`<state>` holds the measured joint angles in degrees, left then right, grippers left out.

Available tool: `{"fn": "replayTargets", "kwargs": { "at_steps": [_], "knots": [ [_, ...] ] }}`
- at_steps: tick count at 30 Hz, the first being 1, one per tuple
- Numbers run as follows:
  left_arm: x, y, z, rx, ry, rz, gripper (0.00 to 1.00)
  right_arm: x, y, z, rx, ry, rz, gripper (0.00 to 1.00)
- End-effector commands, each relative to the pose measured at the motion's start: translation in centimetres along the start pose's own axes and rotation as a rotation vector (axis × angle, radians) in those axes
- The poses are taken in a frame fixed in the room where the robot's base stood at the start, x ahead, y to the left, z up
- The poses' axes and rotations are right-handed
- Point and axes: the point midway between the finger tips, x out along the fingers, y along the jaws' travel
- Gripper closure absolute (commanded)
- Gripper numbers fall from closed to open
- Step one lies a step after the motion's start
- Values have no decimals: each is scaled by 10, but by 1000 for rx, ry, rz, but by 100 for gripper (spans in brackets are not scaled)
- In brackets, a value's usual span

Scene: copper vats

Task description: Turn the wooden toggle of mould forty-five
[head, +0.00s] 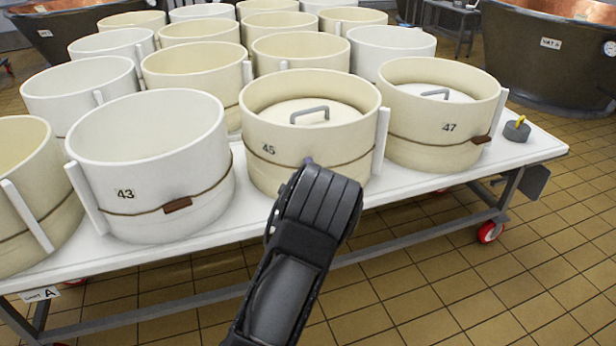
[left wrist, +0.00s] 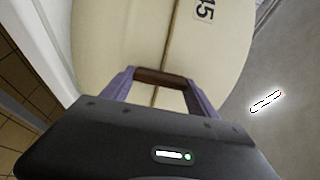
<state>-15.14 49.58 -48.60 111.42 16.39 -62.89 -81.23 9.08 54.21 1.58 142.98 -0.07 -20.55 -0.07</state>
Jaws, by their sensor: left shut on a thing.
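Mould forty-five (head: 345,143) is a cream round mould with a cord around it and a lid with a grey handle inside. Its number and curved wall (left wrist: 110,45) show in the left wrist view. The brown wooden toggle (left wrist: 160,77) lies across the cord there. My left gripper (left wrist: 160,82) has its purple fingers at the two ends of the toggle, shut on it. In the head view my left arm's dark wrist (head: 315,205) hides the toggle and nearly all of the fingers. My right gripper is in neither view.
Mould 43 (head: 150,130) stands close on the left and mould 47 (head: 430,155) on the right, each with its own toggle. More moulds crowd behind. A grey weight (head: 517,131) sits at the right end of the white table (head: 530,150). The tiled floor in front is clear.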

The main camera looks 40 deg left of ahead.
Motion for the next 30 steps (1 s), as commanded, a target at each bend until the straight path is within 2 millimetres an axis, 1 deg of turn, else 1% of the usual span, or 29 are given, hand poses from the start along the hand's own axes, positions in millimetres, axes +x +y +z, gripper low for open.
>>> {"fn": "replayTargets", "kwargs": {
  "at_steps": [13,14,21,30],
  "knots": [
    [0,1,-1,15,2,3,72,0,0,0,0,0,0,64],
    [0,1,-1,15,2,3,30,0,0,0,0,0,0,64],
    [0,1,0,13,1,2,11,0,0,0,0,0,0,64],
    [-1,0,0,12,0,1,10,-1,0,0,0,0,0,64]
  ]
}}
